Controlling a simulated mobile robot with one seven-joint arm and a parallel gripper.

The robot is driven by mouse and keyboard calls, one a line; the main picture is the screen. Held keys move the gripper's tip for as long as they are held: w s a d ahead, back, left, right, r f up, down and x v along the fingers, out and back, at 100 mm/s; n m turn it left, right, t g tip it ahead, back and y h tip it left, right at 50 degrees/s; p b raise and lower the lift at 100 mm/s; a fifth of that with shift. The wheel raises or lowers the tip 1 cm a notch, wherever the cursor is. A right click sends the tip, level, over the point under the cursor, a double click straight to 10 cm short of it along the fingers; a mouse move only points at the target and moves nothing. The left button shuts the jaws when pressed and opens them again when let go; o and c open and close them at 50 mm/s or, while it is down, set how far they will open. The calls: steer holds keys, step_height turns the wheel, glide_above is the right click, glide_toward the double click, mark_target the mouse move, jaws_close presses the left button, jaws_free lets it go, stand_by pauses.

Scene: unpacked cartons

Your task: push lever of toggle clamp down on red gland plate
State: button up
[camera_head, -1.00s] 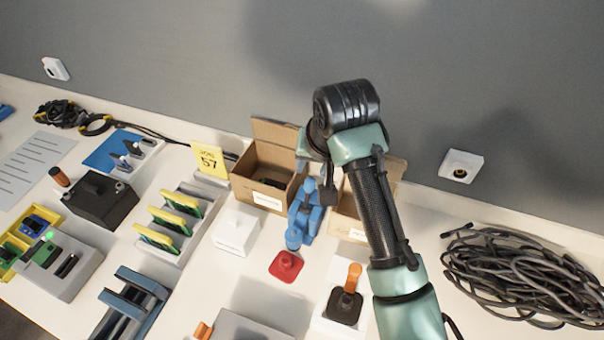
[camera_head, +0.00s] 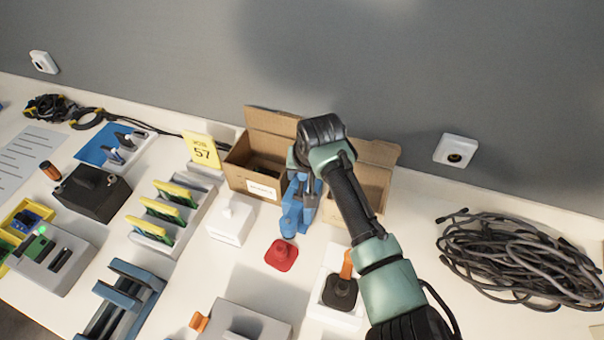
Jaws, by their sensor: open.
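A red gland plate (camera_head: 281,255) with a small raised knob lies on the white bench near the middle. Just behind it stands a blue jointed device (camera_head: 298,208), which looks like the toggle clamp. Its rounded front end is close to the plate's back edge; whether it touches cannot be told. Its upper part, where the lever would be, is partly covered by my wrist. My gripper (camera_head: 307,170) is at the end of my arm, over the clamp's upper end, mostly hidden by the wrist. It is open; contact with the clamp cannot be seen.
Open cartons (camera_head: 255,172) stand close behind the clamp. A white block (camera_head: 230,221) is left of it. An orange-handled black switch (camera_head: 341,290) stands at the right front, beside my forearm. A grey box (camera_head: 245,322) is in front and a cable coil (camera_head: 515,260) far right.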

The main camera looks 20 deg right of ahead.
steer(key=shift+c, duration=0.2)
jaws_close()
stand_by(1.3)
